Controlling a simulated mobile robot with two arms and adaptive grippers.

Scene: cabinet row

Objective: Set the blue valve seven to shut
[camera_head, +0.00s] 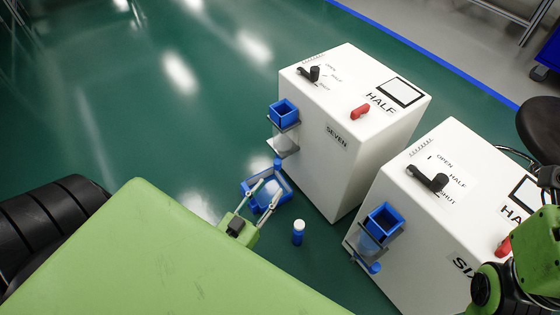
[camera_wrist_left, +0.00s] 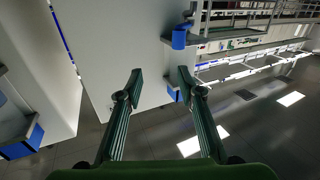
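The white cabinet labelled SEVEN (camera_head: 336,134) stands in the middle of the head view. On its top a black lever (camera_head: 312,74) sits beside the words OPEN, HALF and SHUT, and a sign (camera_head: 381,103) reads HALF. A blue square cup (camera_head: 284,112) is on its left side, with a clear part below. My left gripper (camera_head: 268,190) is low beside this side, close to a blue frame-like part; contact cannot be told. The left wrist view shows its two fingers (camera_wrist_left: 157,80) apart, with nothing between them and a white panel ahead. My right gripper does not show.
A second white cabinet, marked SIX (camera_head: 400,188), stands close at right with its own black lever and blue cup. A red part (camera_head: 360,112) is on cabinet seven. A small blue bottle with a white cap (camera_head: 298,232) stands on the floor. Green floor at left is open.

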